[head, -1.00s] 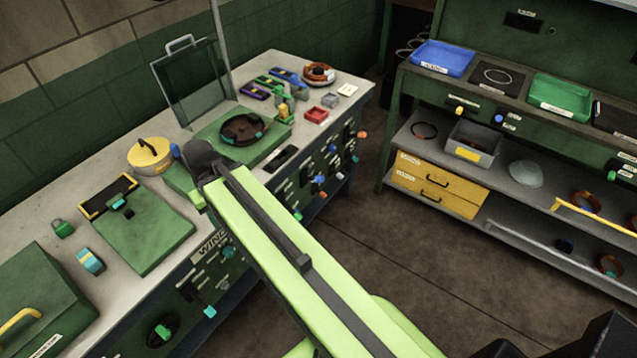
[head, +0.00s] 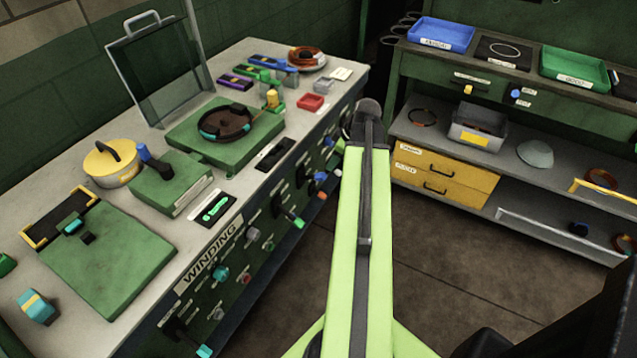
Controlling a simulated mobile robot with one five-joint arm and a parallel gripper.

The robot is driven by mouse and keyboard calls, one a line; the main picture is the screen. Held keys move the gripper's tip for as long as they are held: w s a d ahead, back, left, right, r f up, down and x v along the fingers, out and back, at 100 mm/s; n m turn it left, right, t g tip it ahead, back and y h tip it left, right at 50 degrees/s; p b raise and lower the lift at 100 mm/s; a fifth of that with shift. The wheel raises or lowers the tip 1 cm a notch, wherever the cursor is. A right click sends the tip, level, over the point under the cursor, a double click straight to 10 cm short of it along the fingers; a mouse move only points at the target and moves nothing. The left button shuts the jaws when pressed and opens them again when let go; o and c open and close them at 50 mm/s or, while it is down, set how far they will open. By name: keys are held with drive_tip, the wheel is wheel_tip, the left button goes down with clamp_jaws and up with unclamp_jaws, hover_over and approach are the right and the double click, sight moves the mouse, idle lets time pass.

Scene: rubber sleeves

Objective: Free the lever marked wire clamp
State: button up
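I cannot read a wire clamp label in the head view. A blue-handled lever (head: 148,155) stands up from a small green box (head: 172,184) on the winding bench. Several small levers and knobs with coloured ends stick out of the bench front, among them a green-ended one (head: 293,219) and a teal one (head: 221,272). Which of these is the wire clamp cannot be told. My lime-green arm reaches forward, right of the bench front. Its dark far end is beside the bench's right end, apart from the blue lever. My gripper's fingers do not show.
The bench top (head: 215,80) also holds a green turntable plate (head: 180,128), a yellow pot (head: 112,165) and a green board (head: 110,255). Shelves with trays and yellow drawers (head: 440,180) stand at the right. The floor (head: 420,260) between is bare where seen.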

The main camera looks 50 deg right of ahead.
sight(320, 180)
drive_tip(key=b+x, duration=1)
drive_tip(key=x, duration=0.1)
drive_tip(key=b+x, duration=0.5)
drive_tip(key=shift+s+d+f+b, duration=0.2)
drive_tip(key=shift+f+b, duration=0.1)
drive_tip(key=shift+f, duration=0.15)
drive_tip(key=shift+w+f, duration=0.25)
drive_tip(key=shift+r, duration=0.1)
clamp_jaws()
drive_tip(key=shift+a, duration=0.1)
